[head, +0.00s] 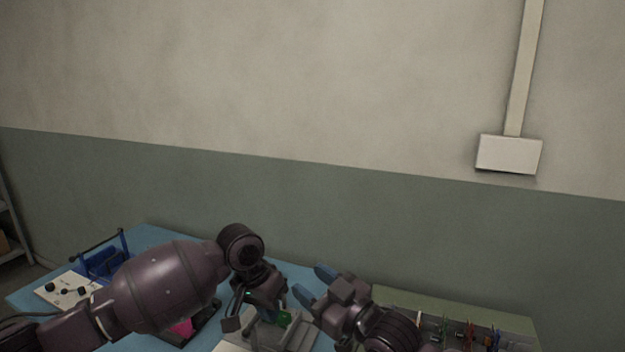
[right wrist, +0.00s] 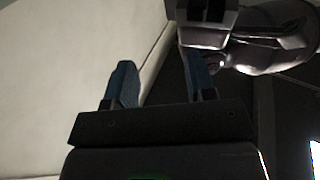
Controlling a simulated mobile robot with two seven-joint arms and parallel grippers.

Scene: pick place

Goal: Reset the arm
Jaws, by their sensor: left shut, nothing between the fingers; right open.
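My left arm comes in from the left over the blue table (head: 160,238). Its gripper (head: 236,318) hangs down from the wrist, low in the head view, and is shut with nothing in it. My right gripper (head: 314,284) is just to the right of it, with its blue fingertips apart and pointing left. In the right wrist view the right gripper (right wrist: 162,85) is open and empty, its two blue fingers spread. One of my own arm links shows close behind its right finger.
A blue rack (head: 103,262) and a white board (head: 62,290) with black knobs are at the table's left. A green-edged box (head: 470,312) with several coloured items stands at the right. Something green (head: 284,319) shows below the grippers. The wall is behind.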

